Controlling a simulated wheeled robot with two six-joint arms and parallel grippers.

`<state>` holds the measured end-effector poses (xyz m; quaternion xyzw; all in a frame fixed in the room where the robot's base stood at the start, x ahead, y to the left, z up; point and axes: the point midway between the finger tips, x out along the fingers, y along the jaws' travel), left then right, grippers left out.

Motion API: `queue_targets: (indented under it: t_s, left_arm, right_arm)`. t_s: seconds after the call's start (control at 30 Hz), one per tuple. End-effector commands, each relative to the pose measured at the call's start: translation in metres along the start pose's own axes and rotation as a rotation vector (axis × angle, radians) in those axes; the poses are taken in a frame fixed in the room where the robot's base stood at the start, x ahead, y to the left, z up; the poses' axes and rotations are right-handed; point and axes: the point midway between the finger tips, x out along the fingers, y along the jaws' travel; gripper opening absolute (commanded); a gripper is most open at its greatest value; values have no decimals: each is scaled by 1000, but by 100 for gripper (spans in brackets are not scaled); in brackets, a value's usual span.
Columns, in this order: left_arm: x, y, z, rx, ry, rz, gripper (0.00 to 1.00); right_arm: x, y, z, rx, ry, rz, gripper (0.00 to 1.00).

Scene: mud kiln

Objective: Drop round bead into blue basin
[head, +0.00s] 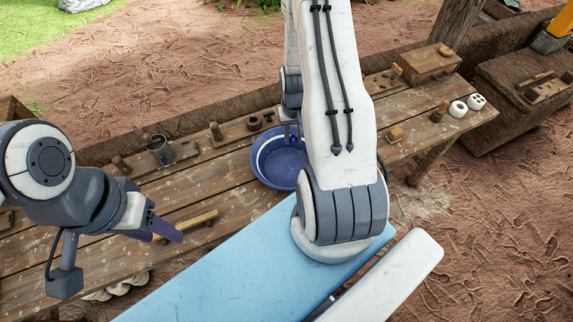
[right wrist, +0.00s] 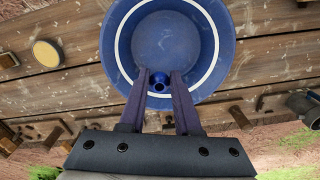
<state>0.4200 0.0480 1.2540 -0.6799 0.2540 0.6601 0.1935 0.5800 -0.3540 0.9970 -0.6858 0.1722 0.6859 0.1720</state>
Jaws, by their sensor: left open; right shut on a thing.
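The blue basin (head: 281,163) with a white ring inside stands on the plank bench, partly hidden by my right arm. It fills the top middle of the right wrist view (right wrist: 122,42). My right gripper (right wrist: 160,80) is over the basin. Its fingers are shut on a small dark blue round bead (right wrist: 160,82), seen against the basin's interior. I cannot tell the bead's exact height above the basin floor. In the head view the bead is not distinguishable. My left gripper (head: 166,234) is open and empty above the left part of the bench.
A wooden bench (head: 205,180) carries a grey metal cup (head: 160,150), a wooden stick (head: 186,225), pegs on small boards, and a wooden box (head: 430,63). Two white round pieces (head: 458,109) (head: 476,102) lie at the right end. Bare planks lie left of the basin.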

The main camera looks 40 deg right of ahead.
Motion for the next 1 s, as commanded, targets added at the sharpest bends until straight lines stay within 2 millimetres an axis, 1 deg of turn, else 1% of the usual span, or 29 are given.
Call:
queue_targets:
  t_s: [0.03,0.2,0.3,0.53,0.57,0.6,0.63,0.67,1.0]
  left_arm:
    - [10,-1,1,0,0,0,50]
    - [23,-2,1,-2,0,0,50]
    - [25,-2,1,-3,0,0,50]
    - [24,-2,1,-4,0,0,50]
    - [24,-2,1,-4,0,0,50]
    - [24,-2,1,-3,0,0,50]
    - [24,-2,1,-3,0,0,50]
    - [24,-2,1,-3,0,0,50]
    - [25,-2,1,-3,0,0,50]
  right_arm:
    - [12,0,0,0,-1,0,0]
    - [29,0,0,1,-1,0,0]
    - [32,1,0,2,-1,0,0]
    - [31,2,0,3,0,0,0]
    - [31,2,0,4,0,0,35]
    - [31,2,0,4,0,0,51]
    - [31,2,0,4,0,0,62]
    - [31,2,0,4,0,0,67]
    - [30,3,0,4,1,0,67]
